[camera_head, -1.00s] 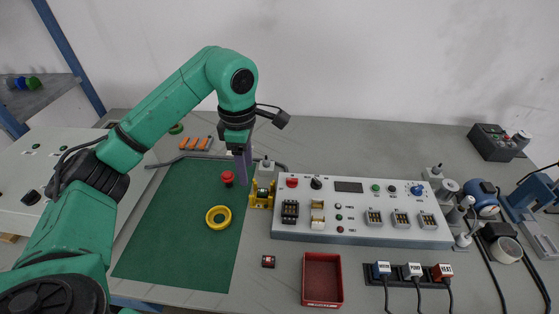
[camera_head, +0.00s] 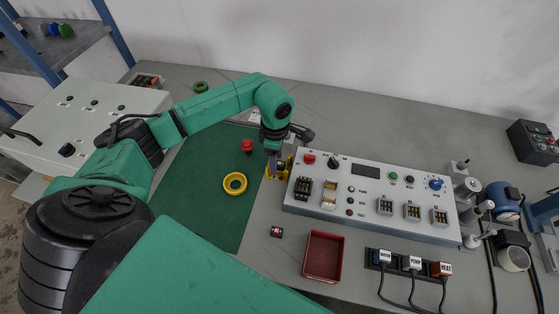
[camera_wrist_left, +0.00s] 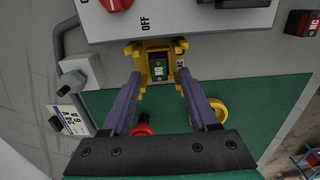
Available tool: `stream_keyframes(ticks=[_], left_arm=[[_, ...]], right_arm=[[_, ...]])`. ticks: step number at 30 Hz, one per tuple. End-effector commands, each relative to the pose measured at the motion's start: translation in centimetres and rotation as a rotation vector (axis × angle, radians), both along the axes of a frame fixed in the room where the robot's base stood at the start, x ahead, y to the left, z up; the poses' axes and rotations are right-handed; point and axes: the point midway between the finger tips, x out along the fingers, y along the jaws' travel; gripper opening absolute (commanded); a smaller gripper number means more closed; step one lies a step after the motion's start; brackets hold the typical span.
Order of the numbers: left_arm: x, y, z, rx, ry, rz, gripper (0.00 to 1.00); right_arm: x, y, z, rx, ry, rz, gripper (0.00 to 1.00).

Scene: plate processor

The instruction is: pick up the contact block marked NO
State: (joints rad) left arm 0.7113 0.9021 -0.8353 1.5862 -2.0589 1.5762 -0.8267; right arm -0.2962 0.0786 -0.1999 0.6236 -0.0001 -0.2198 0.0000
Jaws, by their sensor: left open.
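In the head view the left gripper (camera_head: 273,160) is over the holder. My right gripper is not in view.
The control box (camera_head: 370,198) stands just right of the holder. A red mushroom button (camera_head: 247,146) and a yellow ring (camera_head: 235,183) lie on the green mat (camera_head: 205,205). A red-and-black block (camera_head: 276,232), marked NC in the wrist view, and a red tray (camera_head: 323,256) are nearer the front.

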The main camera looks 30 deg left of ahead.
Motion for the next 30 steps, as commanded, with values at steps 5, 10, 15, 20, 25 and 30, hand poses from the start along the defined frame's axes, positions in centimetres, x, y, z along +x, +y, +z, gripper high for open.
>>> stream_keyframes(ticks=[5,10,15,20,25,30], left_arm=[[0.0,0.0,-0.6,0.001,-0.002,0.000,0.60],[0.0,0.0,-0.6,0.001,-0.002,0.000,0.22],[0.0,0.0,-0.6,0.001,-0.002,0.000,0.00],[0.0,0.0,-0.6,0.001,-0.002,0.001,0.00],[0.1,0.0,0.1,0.000,-0.003,0.000,0.00],[0.2,0.0,2.8,0.000,-0.007,0.000,0.00]], right_arm=[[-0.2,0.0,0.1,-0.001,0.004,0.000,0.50],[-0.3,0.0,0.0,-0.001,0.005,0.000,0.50],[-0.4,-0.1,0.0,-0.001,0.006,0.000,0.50],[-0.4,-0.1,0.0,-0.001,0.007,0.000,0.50],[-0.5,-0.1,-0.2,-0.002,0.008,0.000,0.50],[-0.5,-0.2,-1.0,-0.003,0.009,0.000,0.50]])
